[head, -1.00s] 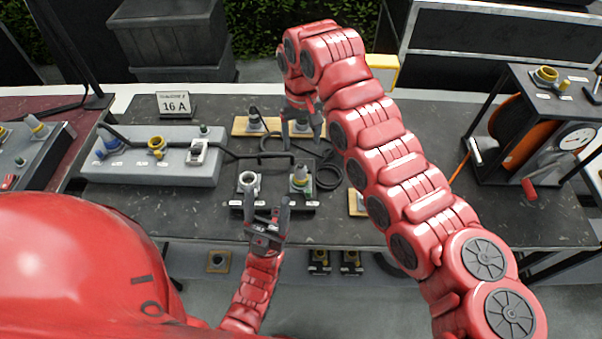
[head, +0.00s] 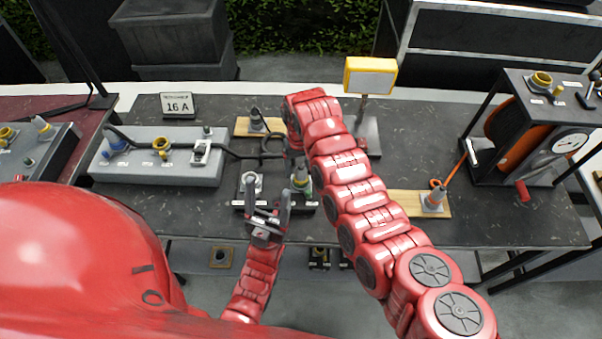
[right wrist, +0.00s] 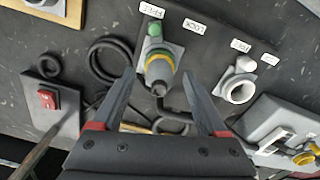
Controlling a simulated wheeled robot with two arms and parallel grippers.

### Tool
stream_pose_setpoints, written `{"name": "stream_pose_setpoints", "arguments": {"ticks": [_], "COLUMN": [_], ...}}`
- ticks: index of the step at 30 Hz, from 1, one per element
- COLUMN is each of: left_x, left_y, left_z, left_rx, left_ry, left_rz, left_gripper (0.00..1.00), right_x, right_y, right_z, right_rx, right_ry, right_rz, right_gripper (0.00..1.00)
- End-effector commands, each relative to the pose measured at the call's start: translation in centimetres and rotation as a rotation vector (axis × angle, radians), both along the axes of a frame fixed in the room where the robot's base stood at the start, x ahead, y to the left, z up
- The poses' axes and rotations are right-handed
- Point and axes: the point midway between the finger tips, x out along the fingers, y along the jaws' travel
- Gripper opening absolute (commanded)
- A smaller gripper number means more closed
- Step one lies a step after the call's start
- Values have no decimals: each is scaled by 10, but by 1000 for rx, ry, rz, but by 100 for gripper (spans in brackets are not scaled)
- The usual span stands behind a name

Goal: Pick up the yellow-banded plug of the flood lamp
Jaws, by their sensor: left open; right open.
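The yellow-banded plug (right wrist: 160,68), grey with a yellow ring, stands in a holder on a dark block labelled FREE and LOCK, beside a green button. In the head view it shows as a small grey and yellow shape (head: 300,176). My right gripper (right wrist: 158,80) is open, its fingers to either side of the plug in the wrist picture, with nothing held; in the head view it is mostly hidden by its own arm. The flood lamp (head: 370,76) has a yellow frame and stands behind that arm. My left gripper (head: 270,203) is open and empty in front of the block.
A white empty socket (right wrist: 238,88) sits beside the plug on the same block. Black cable coils (right wrist: 112,62) lie near it. A grey socket box (head: 150,170) is at left, a wooden board with another plug (head: 434,200) at right, and a cable-reel frame (head: 510,140) farther right.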

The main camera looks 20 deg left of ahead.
Motion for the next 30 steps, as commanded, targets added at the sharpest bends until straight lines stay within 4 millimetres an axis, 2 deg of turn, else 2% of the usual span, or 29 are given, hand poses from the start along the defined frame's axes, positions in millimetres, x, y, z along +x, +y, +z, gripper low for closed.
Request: {"name": "stream_pose_setpoints", "arguments": {"ticks": [4,11,24,30], "left_x": [0,0,0,0], "left_y": [0,0,0,0], "left_z": [5,4,4,4], "left_rx": [0,0,0,0], "left_ry": [0,0,0,0], "left_rz": [0,0,0,0], "left_gripper": [68,68,68,68], "right_x": [-1,0,0,0], "right_y": [-1,0,0,0], "right_z": [-9,-11,-11,-11], "right_rx": [-1,1,1,1], "right_ry": [2,1,0,0], "right_rz": [0,-1,-1,-1], "right_gripper": [76,76,0,0]}}
